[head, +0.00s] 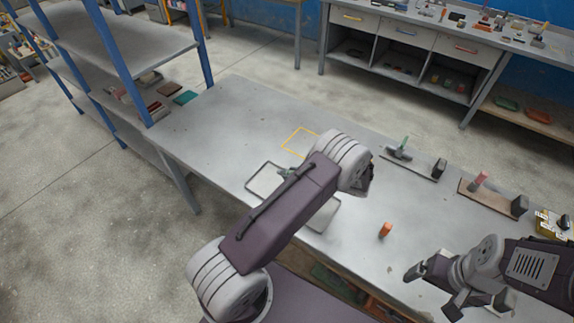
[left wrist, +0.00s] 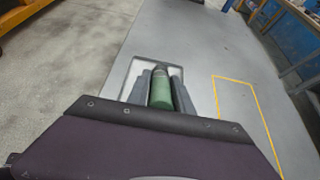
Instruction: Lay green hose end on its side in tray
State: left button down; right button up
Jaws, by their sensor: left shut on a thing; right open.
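The green hose end (left wrist: 160,92) is a green cylinder with a dark far tip, between the two grey fingers of my left gripper (left wrist: 160,88) in the left wrist view. My left gripper is shut on it, over the tray (left wrist: 127,80). I cannot tell whether the hose end touches the tray floor. In the head view the pale, dark-rimmed tray (head: 262,181) is partly hidden by my left arm, and my left gripper (head: 287,173) shows at the arm's edge. My right gripper (head: 437,287) is open and empty at the lower right.
An orange cylinder (head: 385,230) stands on the table (head: 218,125) between the tray and my right gripper. A yellow outlined square (head: 299,141) lies behind the tray. A grey plate (head: 410,163) and a brown board (head: 492,199) with parts stand at right. The table's left end is clear.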

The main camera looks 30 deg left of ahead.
pick_arm(q)
jog(key=shift+w+d+r+y, duration=0.1)
jog(key=shift+d+r+y, duration=0.15)
jog(key=shift+d, duration=0.25)
jog(key=shift+a+f, duration=0.4)
jog(key=shift+a+f+b, duration=0.1)
jog(key=shift+f+b, duration=0.2)
jog(key=shift+b, duration=0.1)
jog(key=f+b, duration=0.5)
jog(key=f, duration=0.2)
jog(key=shift+d+f+b, duration=0.2)
jog(key=shift+f+b, duration=0.05)
jog(key=shift+b, duration=0.15)
pick_arm(e)
notch_tip(320, 180, down, 7)
jog(key=shift+d+r, duration=0.15)
jog(key=shift+r, duration=0.05)
pick_arm(q)
jog(key=c, duration=1.1)
grip_release()
jog(key=shift+o, duration=0.2)
